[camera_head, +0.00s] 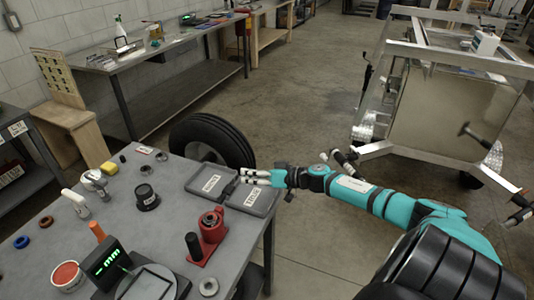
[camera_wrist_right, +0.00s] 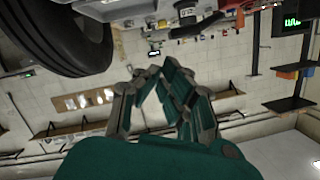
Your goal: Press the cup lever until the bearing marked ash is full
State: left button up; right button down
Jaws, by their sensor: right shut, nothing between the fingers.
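A red device (camera_head: 212,235) with a round cup on top stands on the grey table, with an upright black handle (camera_head: 193,246) at its left. I cannot tell for sure that this handle is the cup lever. A small metal ring (camera_head: 208,286) like a bearing lies at the table's front; no ash mark is readable. My right gripper (camera_head: 245,176) is shut and empty over the grey labelled trays, above and right of the red device in the head view. In the right wrist view its fingers (camera_wrist_right: 155,74) close to a point. My left gripper is out of view.
Two labelled grey trays (camera_head: 196,188) lie at the table's right edge. A black pot (camera_head: 147,196), a green digital readout (camera_head: 103,262), an orange-topped item (camera_head: 97,231) and a red-filled tub (camera_head: 67,277) stand on the table. A tyre (camera_head: 212,133) is behind it; a trailer frame (camera_head: 455,110) stands right.

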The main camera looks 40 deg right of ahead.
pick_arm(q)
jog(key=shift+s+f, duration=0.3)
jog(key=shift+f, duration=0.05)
pick_arm(e)
jog(key=v, duration=0.6)
jog(key=shift+s+r, duration=0.2)
jog(key=shift+r, duration=0.1)
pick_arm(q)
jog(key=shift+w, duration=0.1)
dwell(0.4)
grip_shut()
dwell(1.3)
